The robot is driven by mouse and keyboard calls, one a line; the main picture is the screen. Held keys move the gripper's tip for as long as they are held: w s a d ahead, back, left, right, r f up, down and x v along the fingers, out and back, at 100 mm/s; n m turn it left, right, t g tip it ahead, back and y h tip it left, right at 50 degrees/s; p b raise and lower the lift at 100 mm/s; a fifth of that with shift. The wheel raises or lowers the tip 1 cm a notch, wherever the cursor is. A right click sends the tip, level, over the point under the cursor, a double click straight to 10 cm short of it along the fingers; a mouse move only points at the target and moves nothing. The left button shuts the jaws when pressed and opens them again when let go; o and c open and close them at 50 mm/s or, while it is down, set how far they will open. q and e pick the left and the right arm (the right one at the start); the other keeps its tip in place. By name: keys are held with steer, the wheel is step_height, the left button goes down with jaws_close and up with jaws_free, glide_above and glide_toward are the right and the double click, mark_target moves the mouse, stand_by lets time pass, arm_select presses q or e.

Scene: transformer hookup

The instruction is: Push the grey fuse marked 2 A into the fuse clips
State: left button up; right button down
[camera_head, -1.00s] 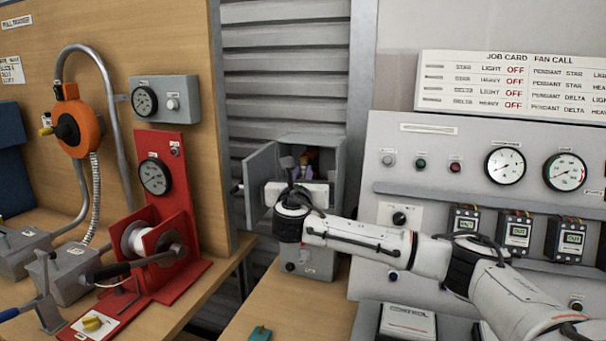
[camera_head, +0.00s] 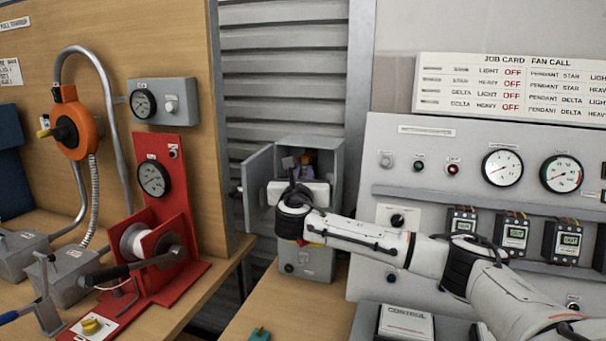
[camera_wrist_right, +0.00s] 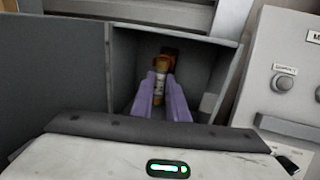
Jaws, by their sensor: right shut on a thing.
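My right gripper (camera_wrist_right: 158,92) reaches into the open grey cabinet (camera_head: 328,165), its two purple fingers pointing inward. It is shut on a small fuse (camera_wrist_right: 159,78) with a yellowish band, which stands out between the fingertips in the right wrist view. An orange-brown part (camera_wrist_right: 170,60) lies right behind the fuse's far end; whether the two touch I cannot tell. The fuse's marking is too small to read, and the clips are not clearly visible. In the head view my right wrist hides most of the cabinet's inside. My left gripper is not in view.
The cabinet door (camera_head: 258,188) stands open to the left. A grey panel with gauges (camera_head: 502,168) is close on the right, beneath a job card board (camera_head: 512,85). A red winch stand (camera_head: 165,205) is at left. The wooden bench (camera_head: 285,315) in front is mostly clear.

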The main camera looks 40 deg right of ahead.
steer(key=shift+w+d+r, duration=0.1)
steer(key=shift+w+d, duration=0.15)
steer(key=shift+d, duration=0.3)
steer(key=c, duration=1.7)
jaws_free()
steer(key=shift+o, duration=0.2)
steer(key=shift+s+a+p, duration=0.25)
steer(key=shift+a+p, duration=0.25)
steer(key=shift+a, duration=0.05)
steer(key=shift+s+a+p, duration=0.2)
steer(key=shift+a+p, duration=0.3)
steer(key=v, duration=0.1)
steer(key=p+v, duration=0.1)
steer(key=shift+a, duration=0.45)
